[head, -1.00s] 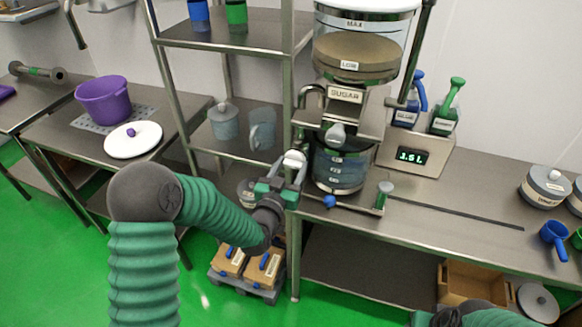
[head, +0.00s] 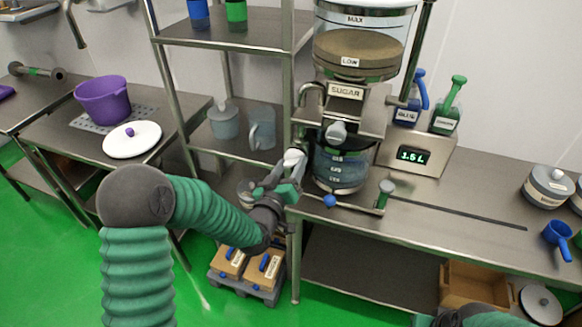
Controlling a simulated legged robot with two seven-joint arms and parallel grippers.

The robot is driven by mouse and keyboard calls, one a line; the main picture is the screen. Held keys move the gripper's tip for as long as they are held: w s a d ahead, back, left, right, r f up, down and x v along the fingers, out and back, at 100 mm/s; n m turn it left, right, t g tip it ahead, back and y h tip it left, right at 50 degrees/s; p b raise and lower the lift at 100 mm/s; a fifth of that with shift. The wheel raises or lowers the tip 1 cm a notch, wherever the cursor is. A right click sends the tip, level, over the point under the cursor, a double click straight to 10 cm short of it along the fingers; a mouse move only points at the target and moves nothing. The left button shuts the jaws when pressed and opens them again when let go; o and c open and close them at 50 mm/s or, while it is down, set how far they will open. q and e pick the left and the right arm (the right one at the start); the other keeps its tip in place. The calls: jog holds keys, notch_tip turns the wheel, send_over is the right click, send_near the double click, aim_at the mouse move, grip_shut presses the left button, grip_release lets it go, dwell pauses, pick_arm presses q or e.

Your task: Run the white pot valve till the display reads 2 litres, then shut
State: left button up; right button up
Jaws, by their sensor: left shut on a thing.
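The white valve handle (head: 293,157) is at the left of the sugar dispenser, by the shelf post. My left gripper (head: 288,172) is shut on it; the fingers cover part of it. The display (head: 411,155) stands to the right on a steel box and its green digits appear to read 1.6 L. A clear pot (head: 341,172) with blue level marks stands under the dispenser, with brown sugar in the clear hopper (head: 353,52) above. Flow through the valve cannot be made out. My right gripper (head: 447,318) shows only in part at the bottom edge.
A purple pot (head: 102,100) and white lid (head: 132,139) are on the left table.

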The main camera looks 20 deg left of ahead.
pick_arm(q)
jog(key=shift+a, duration=0.1)
dwell(0.4)
jog(key=o, duration=1.3)
jog(key=shift+s, duration=0.1)
